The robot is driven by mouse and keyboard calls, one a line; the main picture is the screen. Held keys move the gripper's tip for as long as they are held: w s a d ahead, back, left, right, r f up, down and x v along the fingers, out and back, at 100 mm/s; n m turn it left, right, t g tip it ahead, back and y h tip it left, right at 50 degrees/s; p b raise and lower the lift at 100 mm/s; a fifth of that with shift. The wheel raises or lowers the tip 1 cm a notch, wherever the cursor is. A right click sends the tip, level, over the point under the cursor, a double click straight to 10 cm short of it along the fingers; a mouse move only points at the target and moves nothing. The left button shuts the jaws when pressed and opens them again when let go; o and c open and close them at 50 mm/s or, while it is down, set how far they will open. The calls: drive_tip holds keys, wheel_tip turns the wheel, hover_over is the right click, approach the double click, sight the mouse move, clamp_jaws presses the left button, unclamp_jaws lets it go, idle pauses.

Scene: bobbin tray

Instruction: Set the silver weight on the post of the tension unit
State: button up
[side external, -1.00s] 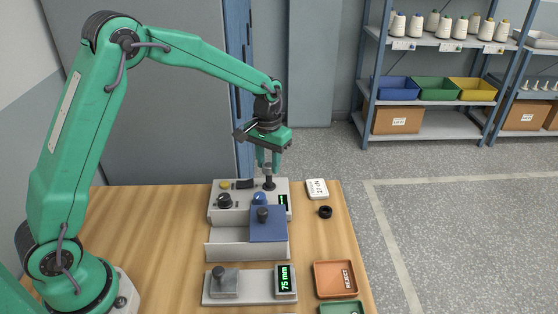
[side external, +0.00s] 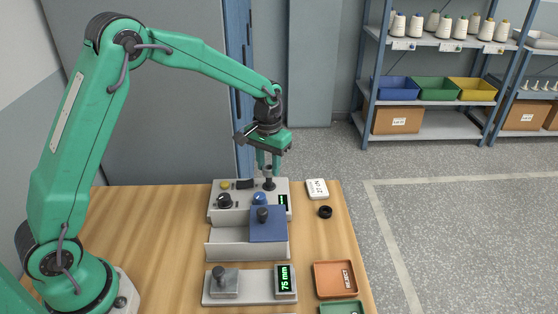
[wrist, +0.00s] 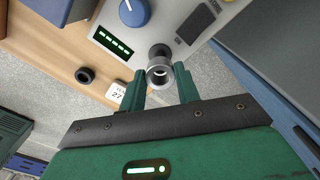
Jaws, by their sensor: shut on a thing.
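My gripper (side external: 268,169) is shut on the silver weight and stands just above the back right of the tension unit (side external: 281,214). In the wrist view, my gripper (wrist: 160,82) holds the silver weight (wrist: 157,77), a small metal ring with a dark centre, between its fingertips. The dark post (side external: 269,184) rises from the unit's top right below the weight; in the wrist view it shows close behind the ring (wrist: 160,51). I cannot tell whether the ring touches the post or is around its tip.
A black ring (side external: 325,212) and a white card (side external: 317,189) lie right of the unit. The unit's blue knob (side external: 259,198) is near the post. A blue block (side external: 268,229), a 75 mm gauge (side external: 254,286) and an orange reject tray (side external: 335,280) stand in front.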

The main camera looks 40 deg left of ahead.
sight(269, 174)
drive_tip(key=shift+f, duration=1.95)
idle(0.4)
drive_tip(key=o, duration=1.1)
drive_tip(key=shift+r, duration=0.1)
drive_tip(key=shift+r, duration=3.8)
